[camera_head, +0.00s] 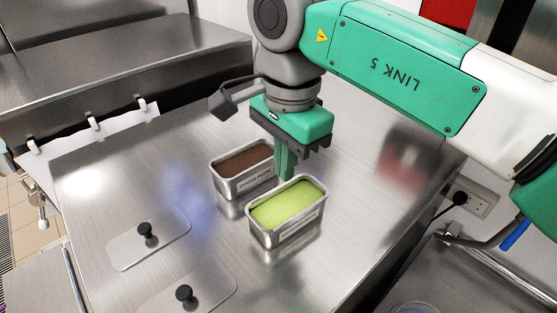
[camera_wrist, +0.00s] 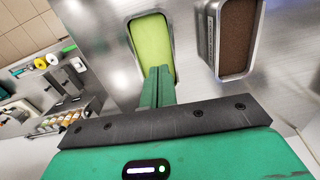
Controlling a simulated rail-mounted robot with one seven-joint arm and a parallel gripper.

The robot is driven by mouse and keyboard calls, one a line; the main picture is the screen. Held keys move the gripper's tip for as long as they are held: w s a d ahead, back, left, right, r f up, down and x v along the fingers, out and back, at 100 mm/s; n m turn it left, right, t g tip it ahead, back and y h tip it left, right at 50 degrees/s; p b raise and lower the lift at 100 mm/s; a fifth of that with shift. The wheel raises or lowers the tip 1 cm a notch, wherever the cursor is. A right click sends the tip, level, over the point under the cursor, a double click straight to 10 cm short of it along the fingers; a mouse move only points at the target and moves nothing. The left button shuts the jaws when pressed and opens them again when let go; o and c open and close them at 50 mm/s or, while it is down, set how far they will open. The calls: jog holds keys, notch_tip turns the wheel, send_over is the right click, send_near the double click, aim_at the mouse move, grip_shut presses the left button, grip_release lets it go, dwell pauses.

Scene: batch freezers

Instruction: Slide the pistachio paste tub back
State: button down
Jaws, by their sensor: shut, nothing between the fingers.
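The pistachio paste tub (camera_head: 286,213) is a metal rectangular tub of bright green paste on the steel counter, with a label on its long side. It also shows in the wrist view (camera_wrist: 151,42). My gripper (camera_head: 285,177) points down with its green fingers together and empty. The fingers are close to the far end of the pistachio tub, between it and the brown tub; whether they touch the tub I cannot tell. In the wrist view my fingers (camera_wrist: 158,78) overlap the near end of the green paste and hide that end's rim.
A labelled metal tub of brown paste (camera_head: 242,168) stands just behind and left of the pistachio tub, also in the wrist view (camera_wrist: 235,38). Two flat lids with black knobs (camera_head: 148,230) (camera_head: 184,293) lie at front left. The counter right of the tubs is clear.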

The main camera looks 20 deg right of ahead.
aim_at(309, 195)
jog(key=f, duration=0.6)
jog(key=d+f+p, duration=0.1)
jog(key=f, duration=0.3)
jog(key=shift+s+d, duration=0.1)
jog(key=shift+s, duration=0.1)
jog(key=d, duration=0.1)
jog(key=d+p, duration=0.1)
jog(key=shift+w+d+r, duration=0.15)
jog(key=shift+w+d, duration=0.15)
jog(key=shift+w, duration=0.1)
jog(key=shift+w+d, duration=0.2)
jog(key=shift+d, duration=0.45)
